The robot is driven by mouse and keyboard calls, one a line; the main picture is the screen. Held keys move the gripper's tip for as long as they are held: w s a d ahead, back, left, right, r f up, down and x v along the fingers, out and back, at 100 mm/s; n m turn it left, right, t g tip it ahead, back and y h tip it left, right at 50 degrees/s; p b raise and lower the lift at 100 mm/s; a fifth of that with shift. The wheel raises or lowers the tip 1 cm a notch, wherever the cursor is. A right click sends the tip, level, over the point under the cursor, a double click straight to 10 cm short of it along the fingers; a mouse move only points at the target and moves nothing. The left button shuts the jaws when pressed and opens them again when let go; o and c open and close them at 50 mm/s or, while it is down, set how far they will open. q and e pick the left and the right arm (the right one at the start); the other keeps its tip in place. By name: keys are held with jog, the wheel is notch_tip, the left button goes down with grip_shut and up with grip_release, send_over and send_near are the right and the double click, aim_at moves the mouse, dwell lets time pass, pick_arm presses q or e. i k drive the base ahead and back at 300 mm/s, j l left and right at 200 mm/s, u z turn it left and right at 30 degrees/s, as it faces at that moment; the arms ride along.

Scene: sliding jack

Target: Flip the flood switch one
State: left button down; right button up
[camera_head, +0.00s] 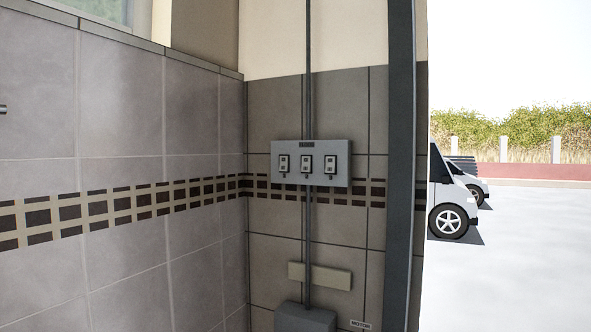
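A light grey switch panel (342,165) is fixed on the tiled back wall, right of the corner. It carries three small switches in a row: the left switch (284,163), the middle switch (306,163) and the right switch (330,164). A dark label (307,144) sits above them, too small to read clearly. I cannot tell which switch is the flood switch or how each is set. Neither of my grippers is in view.
A vertical conduit (308,60) runs above and below the panel. Below are a beige plate (320,276), a grey box (305,318) and a small sign (360,325). A dark post (400,150) edges the opening at right, with a white van (452,195) outside.

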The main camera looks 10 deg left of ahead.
aim_at(283, 160)
jog(key=i+l, duration=0.25)
jog(key=i, duration=0.15)
jog(key=i+l, duration=0.25)
jog(key=i, duration=0.15)
jog(key=i+l, duration=0.2)
jog(key=i, duration=0.2)
